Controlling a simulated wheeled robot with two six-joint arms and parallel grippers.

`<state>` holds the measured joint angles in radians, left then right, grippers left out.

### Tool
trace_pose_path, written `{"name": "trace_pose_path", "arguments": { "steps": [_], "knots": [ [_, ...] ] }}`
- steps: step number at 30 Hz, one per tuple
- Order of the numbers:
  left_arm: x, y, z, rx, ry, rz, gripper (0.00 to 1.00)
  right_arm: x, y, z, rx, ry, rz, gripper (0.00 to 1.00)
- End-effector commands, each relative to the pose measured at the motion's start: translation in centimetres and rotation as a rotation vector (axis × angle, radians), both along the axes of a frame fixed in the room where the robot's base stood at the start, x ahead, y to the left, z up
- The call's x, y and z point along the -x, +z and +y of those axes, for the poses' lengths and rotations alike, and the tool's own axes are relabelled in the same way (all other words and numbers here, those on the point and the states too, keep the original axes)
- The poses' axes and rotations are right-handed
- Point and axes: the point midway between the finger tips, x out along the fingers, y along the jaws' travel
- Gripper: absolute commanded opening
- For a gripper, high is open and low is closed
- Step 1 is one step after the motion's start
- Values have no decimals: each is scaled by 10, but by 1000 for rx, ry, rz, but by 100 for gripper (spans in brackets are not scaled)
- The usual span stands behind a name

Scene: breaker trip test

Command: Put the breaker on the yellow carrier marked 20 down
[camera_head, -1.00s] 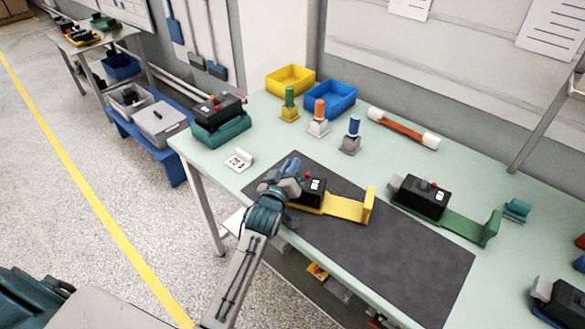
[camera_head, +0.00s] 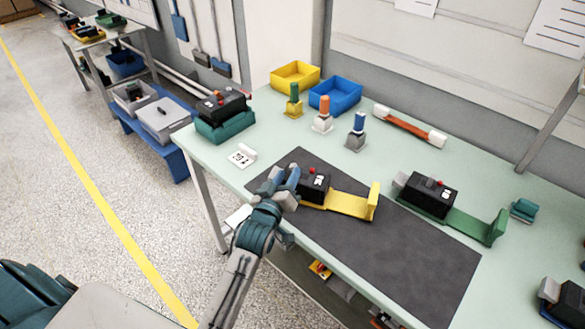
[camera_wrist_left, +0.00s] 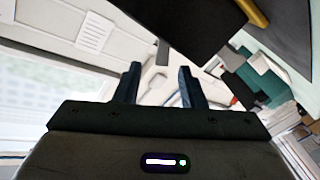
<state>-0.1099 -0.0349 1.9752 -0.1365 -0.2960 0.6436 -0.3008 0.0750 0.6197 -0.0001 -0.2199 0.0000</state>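The black breaker (camera_head: 314,184) has a red part on top and a pale label too small to read. It sits at the left end of the yellow carrier (camera_head: 348,204), which lies on the dark mat (camera_head: 400,262). My left gripper (camera_head: 287,178) is just left of the breaker. In the left wrist view its two fingers (camera_wrist_left: 159,84) stand apart with nothing held between them. A large dark block, probably the breaker (camera_wrist_left: 178,22), fills the top there, beyond the fingertips. My right gripper is not in view.
Another black breaker (camera_head: 430,194) sits on a green carrier (camera_head: 470,224) to the right. Three handled stamps, including an orange one (camera_head: 322,112), stand behind. A white number card (camera_head: 241,156) and a breaker on a teal block (camera_head: 224,128) are at left. The mat's right part is clear.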

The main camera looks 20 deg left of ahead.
Motion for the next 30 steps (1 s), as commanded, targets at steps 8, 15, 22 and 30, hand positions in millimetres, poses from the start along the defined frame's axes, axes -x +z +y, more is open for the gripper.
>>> {"name": "trace_pose_path", "arguments": {
  "steps": [8,15,22,30],
  "knots": [
    [50,-2,-2,2,1,0,37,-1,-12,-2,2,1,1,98],
    [62,0,-3,-1,1,1,37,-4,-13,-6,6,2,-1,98],
    [62,0,-3,0,0,0,37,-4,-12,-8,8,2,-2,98],
    [62,0,-3,0,0,0,37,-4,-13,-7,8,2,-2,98]
  ]
}}
